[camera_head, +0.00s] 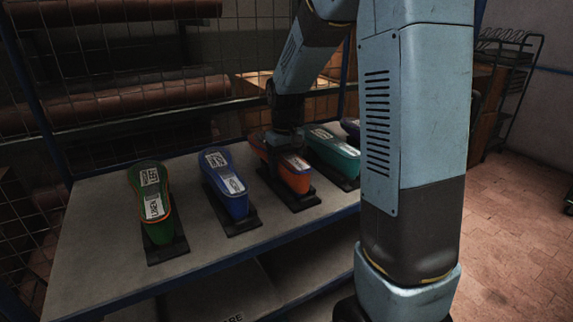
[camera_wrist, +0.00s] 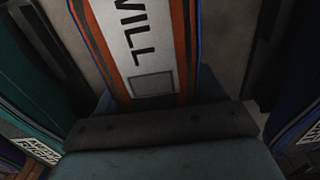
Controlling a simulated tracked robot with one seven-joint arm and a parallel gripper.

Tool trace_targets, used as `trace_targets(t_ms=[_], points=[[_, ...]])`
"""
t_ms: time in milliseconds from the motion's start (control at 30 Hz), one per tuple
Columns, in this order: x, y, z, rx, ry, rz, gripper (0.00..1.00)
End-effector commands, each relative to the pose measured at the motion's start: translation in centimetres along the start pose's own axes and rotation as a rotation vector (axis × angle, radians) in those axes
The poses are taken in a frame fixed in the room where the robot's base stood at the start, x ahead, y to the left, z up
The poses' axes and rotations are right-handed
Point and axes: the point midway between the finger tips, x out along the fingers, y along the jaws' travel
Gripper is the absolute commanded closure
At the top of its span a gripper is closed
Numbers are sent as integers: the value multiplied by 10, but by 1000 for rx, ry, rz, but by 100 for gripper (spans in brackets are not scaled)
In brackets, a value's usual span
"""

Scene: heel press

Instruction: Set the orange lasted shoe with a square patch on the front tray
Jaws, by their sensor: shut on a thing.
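The orange lasted shoe (camera_head: 298,182) stands on a black base plate (camera_head: 303,202) on the bench, between a blue shoe and a teal one. In the wrist view the shoe (camera_wrist: 179,42) has orange sides, a white label reading "WILL" and a grey square patch (camera_wrist: 153,84). My gripper (camera_head: 284,146) is over the rear part of the shoe and shut on it. The fingertips are hidden in both views. I cannot tell a front tray in these views.
A green shoe (camera_head: 160,226) and a blue shoe (camera_head: 229,187) stand to the left. A teal shoe (camera_head: 333,154) stands close on the right, with a dark one (camera_head: 350,128) beyond it. Rolls lie on racks behind.

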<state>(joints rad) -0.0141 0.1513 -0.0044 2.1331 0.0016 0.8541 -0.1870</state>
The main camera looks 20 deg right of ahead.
Motion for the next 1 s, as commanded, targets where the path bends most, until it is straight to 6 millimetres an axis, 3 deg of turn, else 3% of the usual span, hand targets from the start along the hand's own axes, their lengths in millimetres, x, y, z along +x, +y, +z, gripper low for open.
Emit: trace_targets(t_ms=[233, 267, 300, 533, 833, 1000], points=[[2, 0, 0, 0, 2, 0, 100], [2, 0, 0, 0, 2, 0, 29], [2, 0, 0, 0, 2, 0, 25], [2, 0, 0, 0, 1, 0, 3], [1, 0, 0, 0, -1, 0, 2], [-15, 0, 0, 0, 3, 1, 2]])
